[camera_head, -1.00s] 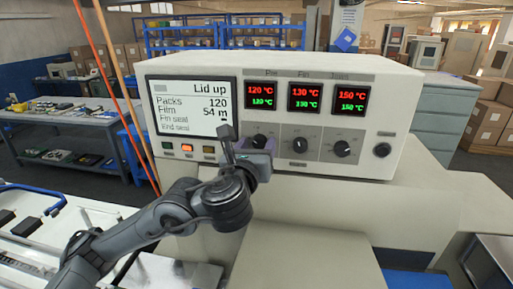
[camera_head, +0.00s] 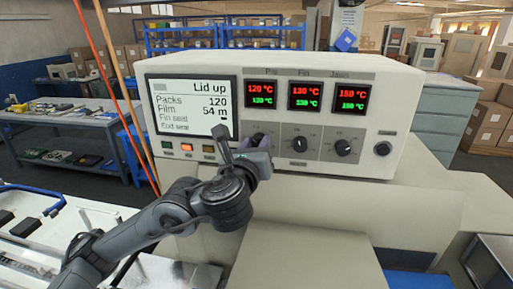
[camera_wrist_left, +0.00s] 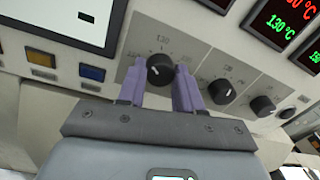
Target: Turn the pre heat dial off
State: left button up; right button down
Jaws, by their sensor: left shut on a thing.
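The pre heat dial (camera_head: 259,140) is the leftmost of three black dials on the panel, under the "Pre" display (camera_head: 262,94). It is partly hidden by my left gripper (camera_head: 260,151) in the head view. In the left wrist view, the dial (camera_wrist_left: 160,69) sits between the purple fingers of my left gripper (camera_wrist_left: 161,82), which is shut on it. The dial's white mark shows toward its left side; the small label there is too blurred to read. The right gripper is not in view.
The middle dial (camera_head: 300,144) and right dial (camera_head: 343,148) are close by on the right, with a black round knob (camera_head: 383,149) beyond. A status screen (camera_head: 194,108) reads "Lid up". Coloured buttons (camera_head: 187,148) lie below it.

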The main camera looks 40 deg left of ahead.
pick_arm(q)
jog(key=n+b, duration=0.2)
jog(key=n, duration=0.1)
jog(key=shift+f, duration=0.2)
jog(key=n+b, duration=0.3)
jog(key=n, duration=0.2)
jog(key=n+b, duration=0.2)
jog(key=n, duration=0.1)
jog(key=shift+n+y+b, duration=0.3)
jog(key=shift+n+b, duration=0.45)
jog(key=shift+n, duration=0.25)
jog(key=shift+r, duration=0.1)
jog(key=o, duration=1)
jog(key=shift+o, duration=0.2)
jog(key=shift+s+d, duration=0.1)
